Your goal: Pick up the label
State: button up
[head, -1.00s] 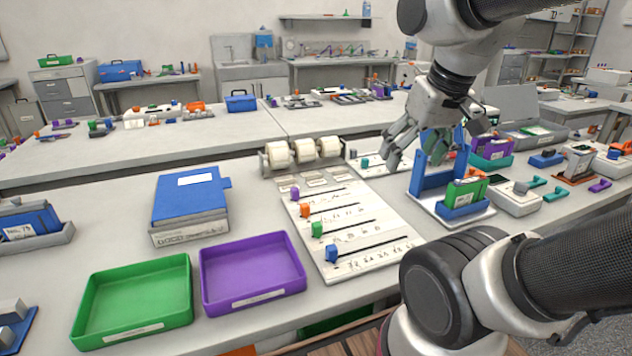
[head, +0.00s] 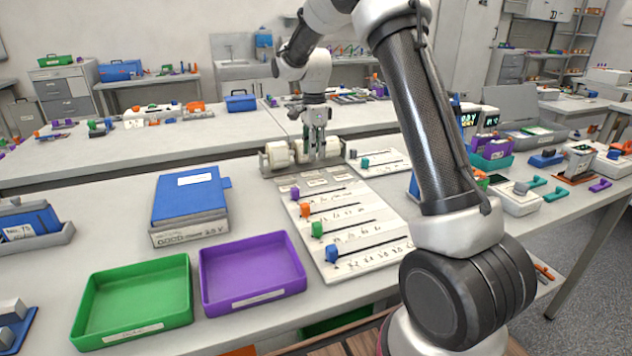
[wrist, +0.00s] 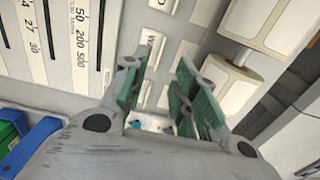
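Small white labels lie in a row on the plate in front of the roll holder, below the white rolls in the head view; one label (head: 290,183) is at the left end. In the wrist view a printed label (wrist: 152,50) shows just beyond and between my fingers, its text only partly readable. My gripper (head: 317,154) points down over the roll holder (head: 270,170), close to the right roll. Its green-padded fingers (wrist: 163,92) are apart, with nothing seen held between them. Whether it touches a label or roll cannot be told.
White rolls (wrist: 262,22) stand right beside my fingers. A slider board (head: 350,232) with coloured knobs lies in front. A blue box (head: 190,200), a purple tray (head: 252,272) and a green tray (head: 135,300) stand to the left. Bare tabletop lies behind the blue box.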

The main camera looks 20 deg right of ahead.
aim_at(317, 180)
notch_tip(317, 180, down, 8)
jog(key=shift+d, duration=0.1)
grip_shut()
dwell(0.4)
